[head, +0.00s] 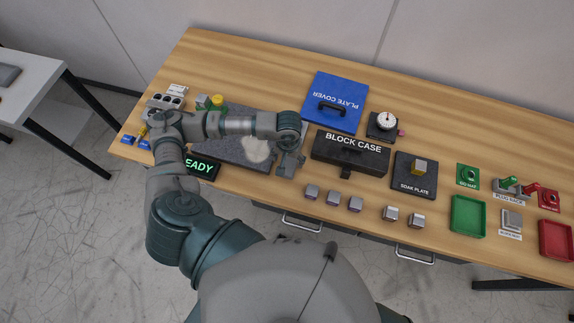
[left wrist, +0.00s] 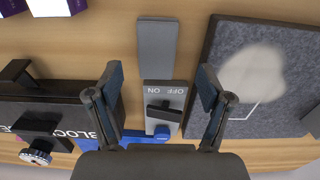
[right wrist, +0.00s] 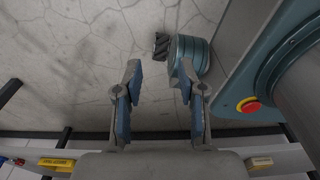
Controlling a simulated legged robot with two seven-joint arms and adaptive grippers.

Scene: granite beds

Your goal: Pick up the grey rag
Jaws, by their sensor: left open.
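The grey rag looks like a flat grey rectangle (left wrist: 157,47) at the upper middle of the left wrist view. It lies on the wooden table beside the ON/OFF plate (left wrist: 163,92). In the head view, the rag (head: 290,164) shows just in front of my left gripper (head: 291,148). My left gripper is open in the left wrist view (left wrist: 160,75), its fingers apart over the ON/OFF plate and the rag's near end. Nothing is between the fingers. My right gripper (right wrist: 160,78) is open and empty above the floor, away from the table.
A speckled granite plate (head: 222,150) with a pale patch lies left of the rag. The black block case (head: 350,158) stands to the right. Several small blocks (head: 333,198) line the front edge. The blue plate cover (head: 336,100) lies behind.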

